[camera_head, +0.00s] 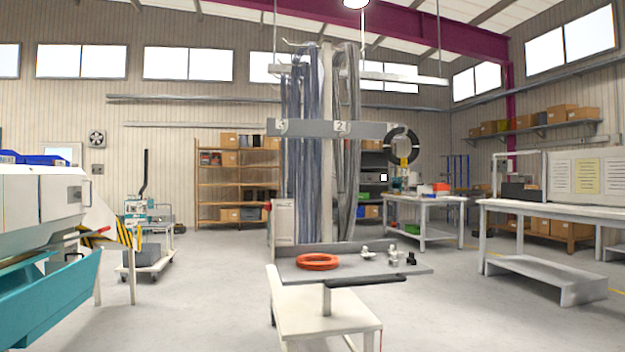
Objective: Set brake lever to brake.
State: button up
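I cannot tell for sure which part is the brake lever. A black bar-shaped handle (367,281) on a short light post stands above the white low platform (325,318) in the front middle. It lies nearly level and points right. A thin rod with a red end (88,231) sticks out at the teal and white machine (45,275) on the left. No brake marking is readable on either. My gripper is not in view.
A grey shelf (290,271) holding an orange cable coil (318,262) and small fittings stands before a rack of hanging cables (340,190). A white workbench (560,213) is at right, a small cart (147,256) at left.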

aim_at(268, 205)
jog(key=u, duration=0.45)
jog(key=i, duration=0.4)
jog(key=u, duration=0.8)
jog(key=i, duration=0.6)
jog(key=z, duration=0.55)
jog(key=i, duration=0.6)
jog(key=z, duration=0.7)
